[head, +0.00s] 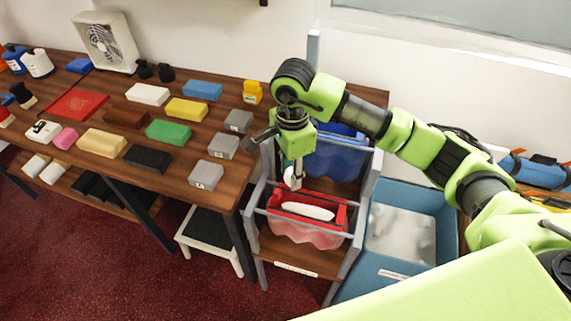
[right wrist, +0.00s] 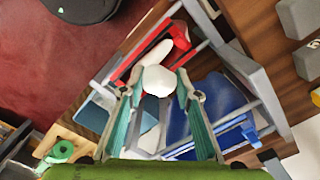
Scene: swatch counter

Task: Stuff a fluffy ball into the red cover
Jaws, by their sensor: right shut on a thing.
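The red cover (head: 283,228) hangs in a grey frame, its mouth facing up. A white oval filling shows in the mouth. In the right wrist view the red cover (right wrist: 181,37) is at the top, with white showing beside its rim. My right gripper (head: 292,172) is above the back left of the red cover, pointing down. It is shut on a white fluffy ball (right wrist: 158,81), which sits between its fingertips. In the head view the ball is small and partly hidden by the fingers. My left gripper is not in view.
A blue cover (head: 338,160) hangs behind the red one. A blue bin (head: 450,225) with white fluffy balls stands to the right. A wooden table (head: 185,178) with several coloured blocks is on the left. A dark-topped stool (head: 211,232) stands under its edge.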

